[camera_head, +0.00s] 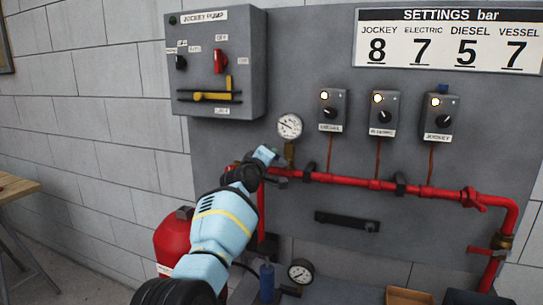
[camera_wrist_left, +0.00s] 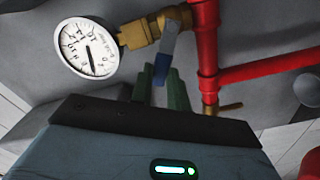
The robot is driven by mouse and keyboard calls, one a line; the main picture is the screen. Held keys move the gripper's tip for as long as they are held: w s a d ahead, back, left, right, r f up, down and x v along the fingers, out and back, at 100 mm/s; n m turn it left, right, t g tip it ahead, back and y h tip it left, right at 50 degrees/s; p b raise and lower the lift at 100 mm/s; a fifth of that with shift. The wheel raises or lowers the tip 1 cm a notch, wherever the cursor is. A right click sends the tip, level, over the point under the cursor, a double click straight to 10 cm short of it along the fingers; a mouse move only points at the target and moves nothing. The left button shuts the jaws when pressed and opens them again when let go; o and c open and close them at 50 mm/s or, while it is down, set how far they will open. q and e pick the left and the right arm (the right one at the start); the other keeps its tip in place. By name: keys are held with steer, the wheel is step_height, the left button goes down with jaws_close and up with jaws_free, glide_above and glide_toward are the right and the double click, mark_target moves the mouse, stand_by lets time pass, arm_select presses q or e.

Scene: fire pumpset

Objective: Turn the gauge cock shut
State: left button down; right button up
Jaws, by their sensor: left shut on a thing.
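The round white pressure gauge (camera_head: 290,126) stands above the red pipe in the head view, with a brass fitting (camera_head: 289,151) below it. In the left wrist view the gauge (camera_wrist_left: 88,48) is at upper left, joined to the brass cock (camera_wrist_left: 142,32). A blue lever (camera_wrist_left: 167,45) hangs from the cock. My left gripper (camera_wrist_left: 161,82) has its green fingers shut on the lower part of this lever. In the head view my left gripper (camera_head: 270,156) is just left of the brass fitting, and my arm hides the lever. My right gripper is not in view.
The red pipe (camera_head: 350,183) runs right from the gauge past several black clamps. A grey jockey pump panel (camera_head: 218,100) is above left, and small switch boxes (camera_head: 332,110) are to the right. A red cylinder (camera_head: 172,240) and a second gauge (camera_head: 300,271) sit lower down.

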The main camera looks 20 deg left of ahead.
arm_select(q)
steer(key=f+n, duration=0.1)
steer(key=n, duration=0.3)
steer(key=f+n, duration=0.1)
steer(key=n, duration=0.1)
steer(key=shift+a+f+p, duration=0.3)
steer(key=shift+a+p, duration=0.05)
stand_by(0.4)
steer(key=c, duration=1.3)
jaws_free()
steer(key=shift+c, duration=0.2)
